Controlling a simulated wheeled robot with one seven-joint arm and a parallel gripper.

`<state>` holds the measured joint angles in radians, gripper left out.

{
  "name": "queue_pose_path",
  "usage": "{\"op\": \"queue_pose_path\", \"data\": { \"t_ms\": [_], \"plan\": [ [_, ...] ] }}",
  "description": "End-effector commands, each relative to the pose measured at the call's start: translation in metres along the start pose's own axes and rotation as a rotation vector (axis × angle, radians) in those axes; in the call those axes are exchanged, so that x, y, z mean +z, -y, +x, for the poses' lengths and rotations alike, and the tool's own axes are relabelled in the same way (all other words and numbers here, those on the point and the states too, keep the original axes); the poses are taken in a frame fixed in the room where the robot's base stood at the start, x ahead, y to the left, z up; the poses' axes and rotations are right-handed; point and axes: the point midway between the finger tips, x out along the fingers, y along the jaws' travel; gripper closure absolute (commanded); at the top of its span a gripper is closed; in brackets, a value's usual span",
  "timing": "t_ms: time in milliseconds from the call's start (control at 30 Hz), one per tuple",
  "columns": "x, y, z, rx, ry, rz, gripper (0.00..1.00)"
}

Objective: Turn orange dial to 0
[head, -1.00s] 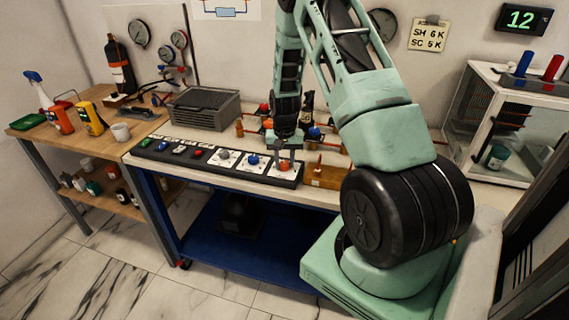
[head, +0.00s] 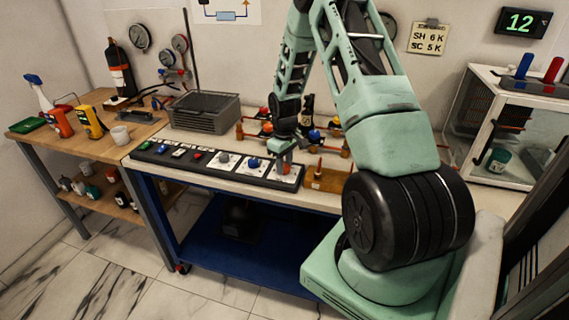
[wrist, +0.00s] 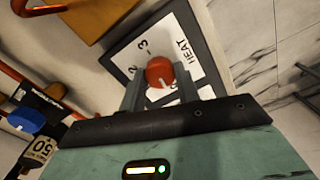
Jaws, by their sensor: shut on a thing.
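The orange dial (wrist: 160,72) sits on a white plate marked HEAT, with a 2 and a 3 visible beside it. A short white mark shows on the dial's side nearest my gripper in the wrist view. My gripper (wrist: 168,88) is shut on the dial, one finger on each side. In the head view, my gripper (head: 281,160) reaches down to the orange dial (head: 287,169) at the right end of the black panel (head: 215,171). The fingers and palm hide part of the plate, and I cannot see a 0.
A blue dial (head: 253,164) and a grey dial (head: 224,159) are left of the orange one. A wooden block (head: 325,181) stands close on the right. Pipes with a blue knob (head: 314,135) are behind. The floor in front is clear.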

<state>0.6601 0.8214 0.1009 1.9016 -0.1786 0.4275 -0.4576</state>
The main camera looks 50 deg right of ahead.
Motion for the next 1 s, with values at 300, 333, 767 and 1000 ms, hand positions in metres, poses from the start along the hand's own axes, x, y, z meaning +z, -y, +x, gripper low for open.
{"op": "queue_pose_path", "data": {
  "t_ms": [300,333,767,1000],
  "plan": [
    [-0.0011,-0.0007,-0.0014,0.002,-0.003,-0.129,0.91],
    [-0.0011,-0.0007,-0.0013,0.002,-0.003,-0.134,0.91],
    [-0.0012,-0.0008,-0.0012,0.003,-0.003,-0.157,0.91],
    [-0.0009,-0.0007,-0.0009,0.002,-0.002,-0.156,0.46]
  ]
}}
